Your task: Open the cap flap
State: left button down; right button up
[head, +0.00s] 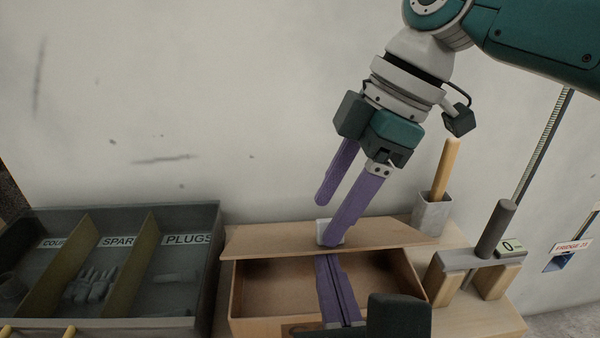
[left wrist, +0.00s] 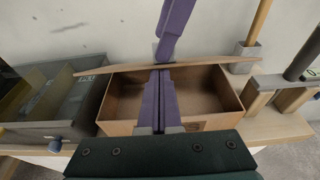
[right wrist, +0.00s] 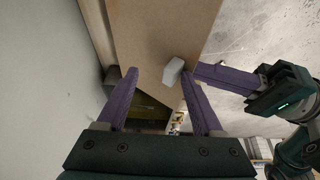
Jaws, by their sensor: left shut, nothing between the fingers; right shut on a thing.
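The cap flap (head: 285,238) is a thin tan board over the back of an open wooden box (head: 265,317). It is raised at a shallow tilt, with a white block (right wrist: 173,72) on its face. My right gripper (head: 327,220) reaches down from above. Its purple fingers stand apart at the flap, one tip overlapping the white block in the head view; the exact contact is unclear. My left gripper (head: 327,258) is shut and empty. Its fingers cross the box opening, tips at the flap's front edge; they also show in the left wrist view (left wrist: 161,72).
A grey compartment bin (head: 212,262) with labelled sections stands left of the box. A grey cup (head: 432,216) with a wooden rod stands behind right. A wooden stand (head: 441,282) with a grey cylinder is at the right. The wall is close behind.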

pick_arm(q)
jog(key=shift+w+r, duration=0.15)
jog(key=shift+r, duration=0.15)
pick_arm(e)
jog(key=shift+s+d+f, duration=0.1)
jog(key=shift+d+f, duration=0.1)
jog(key=shift+f, duration=0.1)
